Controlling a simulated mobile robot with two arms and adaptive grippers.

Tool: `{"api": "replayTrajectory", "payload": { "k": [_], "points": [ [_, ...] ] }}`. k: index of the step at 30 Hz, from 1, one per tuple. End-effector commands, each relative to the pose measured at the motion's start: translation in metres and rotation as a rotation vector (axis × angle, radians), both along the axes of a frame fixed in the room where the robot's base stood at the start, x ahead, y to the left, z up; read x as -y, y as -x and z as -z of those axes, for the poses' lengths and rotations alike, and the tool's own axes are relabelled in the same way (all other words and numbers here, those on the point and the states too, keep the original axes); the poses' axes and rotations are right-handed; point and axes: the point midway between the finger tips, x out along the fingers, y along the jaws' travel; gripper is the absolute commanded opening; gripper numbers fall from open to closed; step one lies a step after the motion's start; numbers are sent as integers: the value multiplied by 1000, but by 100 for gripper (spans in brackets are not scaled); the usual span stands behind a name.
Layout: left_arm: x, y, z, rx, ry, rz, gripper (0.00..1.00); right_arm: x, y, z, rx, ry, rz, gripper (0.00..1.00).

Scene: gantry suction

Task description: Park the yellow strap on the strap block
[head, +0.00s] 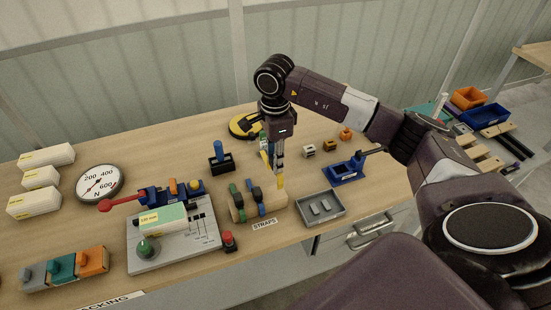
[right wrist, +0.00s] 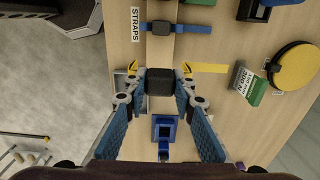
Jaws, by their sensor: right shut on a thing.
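The yellow strap (head: 281,182), with a black buckle (right wrist: 160,82), is in my right gripper (head: 277,168). In the right wrist view the fingers of the right gripper (right wrist: 162,76) are shut on the buckle from both sides, and yellow band (right wrist: 208,68) sticks out past each finger. The strap block (head: 239,211) is a wooden bar behind the STRAPS label. A green strap (head: 237,198) and a blue strap (head: 258,201) lie across it. The yellow strap is at the block's right end in the head view; I cannot tell whether they touch. My left gripper is not in view.
A grey tray (head: 320,208) with small metal pieces stands right of the block. A blue fixture (head: 344,172) and small cubes (head: 309,151) lie behind it. A red button (head: 229,240) and a grey panel (head: 173,246) are left of the block. A yellow disc (head: 242,127) is behind.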

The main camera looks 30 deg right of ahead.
Motion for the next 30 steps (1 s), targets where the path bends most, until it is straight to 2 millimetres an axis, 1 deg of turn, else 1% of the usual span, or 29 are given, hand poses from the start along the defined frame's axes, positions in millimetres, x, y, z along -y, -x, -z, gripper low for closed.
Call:
{"api": "replayTrajectory", "payload": {
  "k": [4, 8, 13, 21, 25, 30],
  "points": [
    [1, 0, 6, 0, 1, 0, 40, 1, 0, 1, 1, 1, 1, 0],
    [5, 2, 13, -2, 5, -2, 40, 1, 0, 10, -1, 1, 1, 0],
    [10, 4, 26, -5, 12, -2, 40, 1, 0, 26, -1, 2, 1, 0],
    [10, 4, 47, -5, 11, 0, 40, 1, 0, 51, 0, 1, 1, 0],
    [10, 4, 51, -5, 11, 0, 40, 1, 0, 57, 0, 0, 1, 0],
    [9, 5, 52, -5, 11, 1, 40, 1, 0, 58, 0, 1, 1, 0]
  ]
}}
